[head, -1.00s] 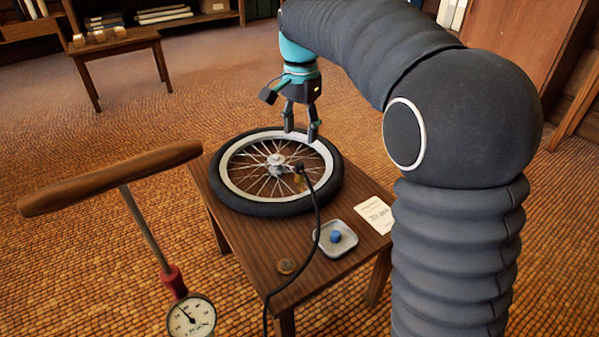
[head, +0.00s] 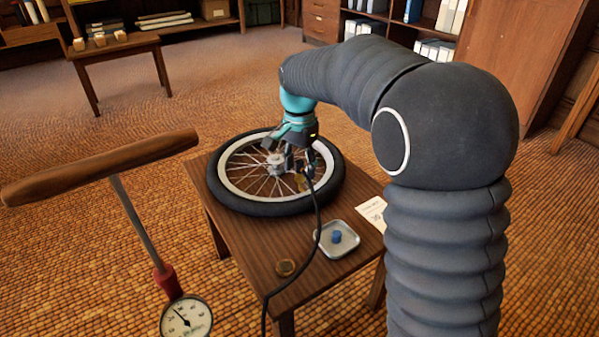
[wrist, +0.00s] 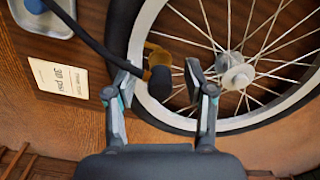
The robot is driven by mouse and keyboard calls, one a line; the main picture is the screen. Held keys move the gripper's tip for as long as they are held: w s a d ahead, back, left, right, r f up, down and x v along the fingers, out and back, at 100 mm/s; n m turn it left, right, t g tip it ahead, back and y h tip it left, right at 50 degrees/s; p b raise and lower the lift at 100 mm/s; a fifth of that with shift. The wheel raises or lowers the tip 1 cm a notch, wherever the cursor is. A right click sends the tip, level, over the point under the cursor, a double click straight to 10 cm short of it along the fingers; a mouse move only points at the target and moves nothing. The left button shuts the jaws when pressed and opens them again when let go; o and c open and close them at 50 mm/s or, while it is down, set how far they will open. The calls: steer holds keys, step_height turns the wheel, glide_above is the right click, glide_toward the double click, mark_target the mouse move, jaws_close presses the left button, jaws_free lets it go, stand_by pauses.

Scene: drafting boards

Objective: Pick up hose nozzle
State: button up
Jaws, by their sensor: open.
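The hose nozzle (wrist: 160,86) is a dark cylindrical end with a brass-coloured part beside it. In the wrist view it lies between the two fingertips of my gripper (wrist: 163,80), over the wheel's pale rim. My gripper is open, with the fingers to either side of the nozzle; a gap shows at the right finger, and contact at the left is unclear. In the head view my gripper (head: 298,167) is low over the right part of the wheel (head: 238,203) and hides much of the nozzle. The black hose (head: 318,222) runs from there toward the table's front edge.
A pump with a wooden handle (head: 100,165) and gauge (head: 186,318) stands at front left.

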mark_target(300, 161)
jaws_close()
stand_by(0.3)
steer(key=shift+r, duration=0.45)
step_height(300, 161, up, 4)
steer(key=shift+f+p, duration=0.1)
steer(key=shift+p, duration=0.65)
steer(key=s+d+r+p, duration=0.1)
steer(key=d+r, duration=0.5)
steer(key=d, duration=0.5)
steer(key=shift+d+r, duration=0.15)
steer(key=shift+d, duration=0.15)
